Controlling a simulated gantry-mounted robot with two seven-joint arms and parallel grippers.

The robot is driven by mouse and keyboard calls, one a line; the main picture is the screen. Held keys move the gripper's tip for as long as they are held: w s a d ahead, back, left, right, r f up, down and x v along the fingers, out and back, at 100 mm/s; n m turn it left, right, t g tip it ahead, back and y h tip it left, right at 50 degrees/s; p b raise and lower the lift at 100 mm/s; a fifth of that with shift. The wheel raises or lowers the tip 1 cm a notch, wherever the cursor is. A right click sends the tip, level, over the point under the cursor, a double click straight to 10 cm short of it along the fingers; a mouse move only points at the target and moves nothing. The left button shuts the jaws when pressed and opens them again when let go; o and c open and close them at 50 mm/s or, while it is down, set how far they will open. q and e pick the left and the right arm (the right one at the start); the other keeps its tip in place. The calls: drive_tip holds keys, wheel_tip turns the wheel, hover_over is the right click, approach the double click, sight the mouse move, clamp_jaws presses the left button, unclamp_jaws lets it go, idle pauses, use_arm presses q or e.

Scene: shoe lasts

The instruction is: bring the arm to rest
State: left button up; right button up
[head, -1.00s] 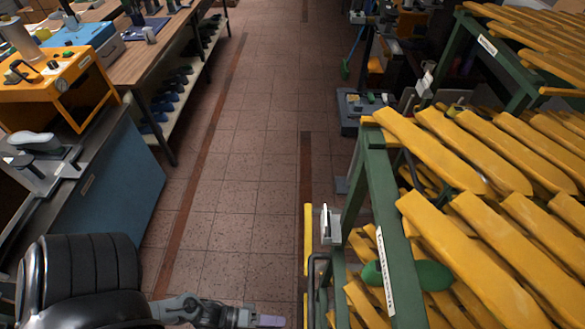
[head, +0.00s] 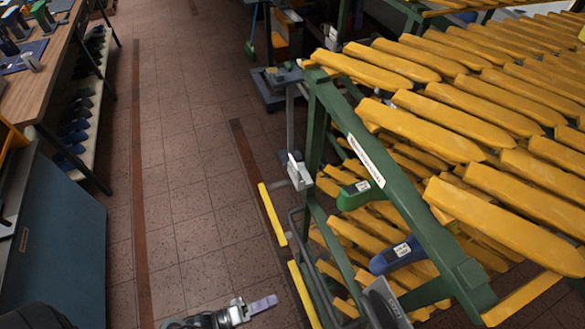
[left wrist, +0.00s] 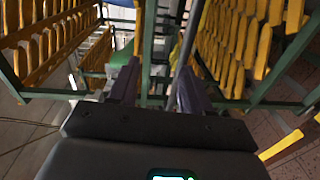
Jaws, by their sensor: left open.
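My left gripper (head: 262,304) is at the bottom of the head view, left of the green rack. Its purple-grey finger points right, toward the rack's yellow-edged side, with a gap of floor showing between them in the picture. In the left wrist view the two fingers (left wrist: 160,82) stand apart, with nothing held between them. Racks with yellow pieces show beyond them. My right gripper is in neither view.
The green rack (head: 354,150) with rows of yellow lasts (head: 425,128) fills the right side. A green last (head: 359,194) and a blue last (head: 396,256) are on it. A workbench (head: 45,75) and blue cabinet (head: 55,235) stand left. The tiled aisle (head: 185,150) is clear.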

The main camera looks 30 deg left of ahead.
use_arm(q)
drive_tip(key=w+r+m+g+y, duration=0.3)
drive_tip(key=w+r+m+y, duration=0.3)
drive_tip(key=w+r, duration=0.55)
drive_tip(key=s+a+m+g+y, duration=0.3)
drive_tip(key=s+a+m+g, duration=0.3)
drive_tip(key=s+g, duration=0.3)
wheel_tip(320, 180, up, 16)
drive_tip(key=s+t+p, duration=0.1)
drive_tip(key=s+p, duration=0.1)
drive_tip(key=p, duration=1.4)
wheel_tip(320, 180, down, 53)
drive_tip(key=b, duration=5.3)
drive_tip(key=shift+w+m, duration=0.2)
drive_tip(key=shift+m, duration=0.2)
drive_tip(key=shift+r, duration=0.25)
